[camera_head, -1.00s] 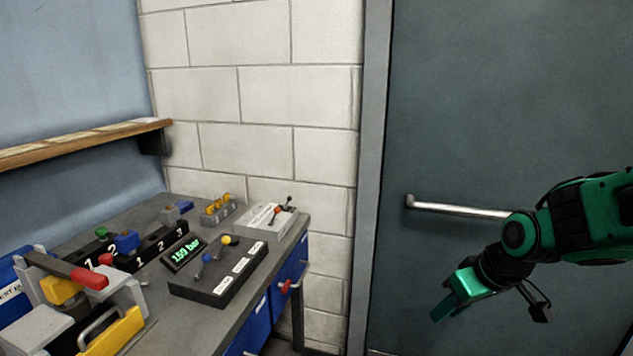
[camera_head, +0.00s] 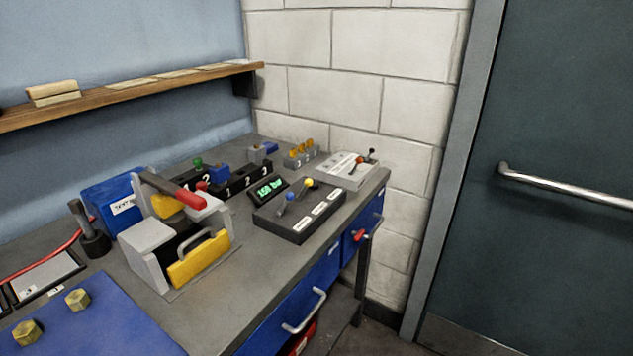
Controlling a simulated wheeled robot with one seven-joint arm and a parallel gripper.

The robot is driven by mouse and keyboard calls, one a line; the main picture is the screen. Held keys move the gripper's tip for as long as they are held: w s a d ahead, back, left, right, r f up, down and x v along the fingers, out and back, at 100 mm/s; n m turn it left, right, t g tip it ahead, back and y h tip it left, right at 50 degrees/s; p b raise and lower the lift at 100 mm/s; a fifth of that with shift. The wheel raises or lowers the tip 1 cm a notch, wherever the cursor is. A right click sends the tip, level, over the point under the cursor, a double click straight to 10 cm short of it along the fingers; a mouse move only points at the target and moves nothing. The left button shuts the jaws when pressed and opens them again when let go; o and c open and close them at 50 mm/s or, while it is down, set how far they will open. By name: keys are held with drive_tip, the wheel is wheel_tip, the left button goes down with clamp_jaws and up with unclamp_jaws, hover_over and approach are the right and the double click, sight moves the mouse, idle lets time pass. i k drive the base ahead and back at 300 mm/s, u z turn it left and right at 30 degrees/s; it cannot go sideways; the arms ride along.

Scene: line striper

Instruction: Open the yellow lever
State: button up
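A dark control box (camera_head: 300,213) stands on the workbench. It carries a lever with a yellow knob (camera_head: 308,183) and a lever with a blue knob (camera_head: 289,197). The yellow-knobbed lever stands behind and to the right of the blue one. Whether the yellow lever is open or closed cannot be told at this size. My gripper and arm are outside this view.
The grey workbench (camera_head: 225,315) also bears a grey machine with a red-handled lever (camera_head: 190,200), a green display (camera_head: 270,190), and a light box with small levers (camera_head: 348,171). A blue drawer (camera_head: 300,300) is below. A door (camera_head: 560,120) stands at right.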

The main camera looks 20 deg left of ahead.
sight(307, 182)
drive_tip(key=u, duration=0.3)
drive_tip(key=i, duration=0.7)
drive_tip(key=u, duration=0.4)
